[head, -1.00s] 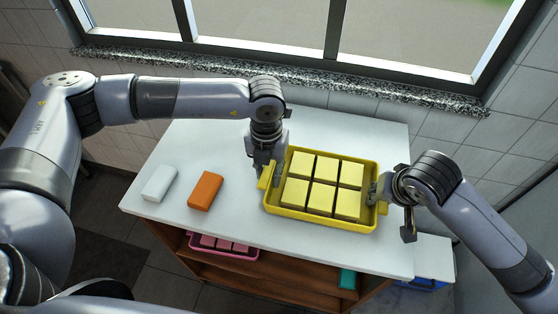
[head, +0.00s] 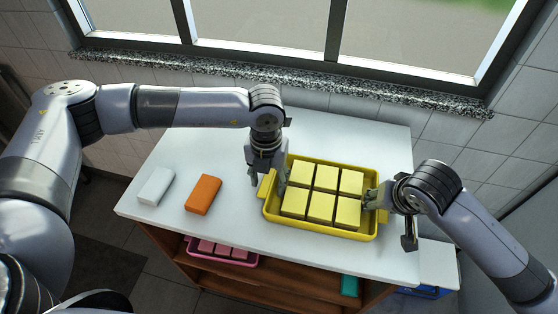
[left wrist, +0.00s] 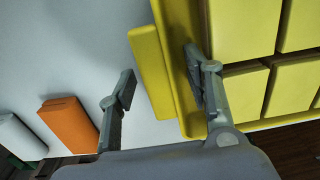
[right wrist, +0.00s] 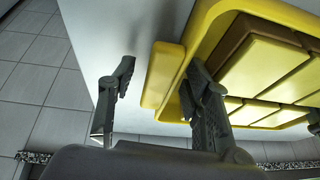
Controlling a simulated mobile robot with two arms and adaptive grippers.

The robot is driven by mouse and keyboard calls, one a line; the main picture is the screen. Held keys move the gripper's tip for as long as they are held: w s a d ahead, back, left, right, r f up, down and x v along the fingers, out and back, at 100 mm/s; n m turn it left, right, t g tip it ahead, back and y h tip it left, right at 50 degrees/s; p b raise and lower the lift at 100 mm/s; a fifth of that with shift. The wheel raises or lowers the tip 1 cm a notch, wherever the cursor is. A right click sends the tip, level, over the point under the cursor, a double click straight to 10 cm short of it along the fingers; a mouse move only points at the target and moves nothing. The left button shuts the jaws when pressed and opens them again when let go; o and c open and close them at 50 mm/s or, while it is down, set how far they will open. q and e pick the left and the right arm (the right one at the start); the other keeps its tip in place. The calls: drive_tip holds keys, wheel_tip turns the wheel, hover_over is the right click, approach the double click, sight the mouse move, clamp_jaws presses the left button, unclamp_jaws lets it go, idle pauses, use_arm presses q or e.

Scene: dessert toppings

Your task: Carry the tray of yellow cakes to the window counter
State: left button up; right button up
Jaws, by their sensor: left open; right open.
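The yellow tray (head: 322,230) holds several pale yellow cakes (head: 321,192) in two rows and sits on the white counter (head: 230,222) below the window. My left gripper (head: 268,178) is open at the tray's left handle. In the left wrist view one finger is outside the handle (left wrist: 152,75) and the other is inside the tray wall. My right gripper (head: 378,196) is open at the right end. In the right wrist view its fingers are on either side of the right handle (right wrist: 162,75), one of them inside the tray.
An orange block (head: 203,195) and a white block (head: 156,187) lie left of the tray. A pink tray (head: 222,262) and a teal item (head: 349,285) are on the shelf below. A speckled stone sill (head: 290,85) runs under the window. The counter behind the tray is clear.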

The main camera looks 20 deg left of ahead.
drive_tip(key=shift+r, duration=0.15)
use_arm(q)
wheel_tip(320, 180, up, 12)
use_arm(e)
drive_tip(key=v, duration=1.1)
drive_tip(key=shift+s+r, duration=0.15)
drive_tip(key=shift+r, duration=0.25)
use_arm(q)
drive_tip(key=shift+f, duration=0.1)
use_arm(e)
drive_tip(key=shift+d+f, duration=0.1)
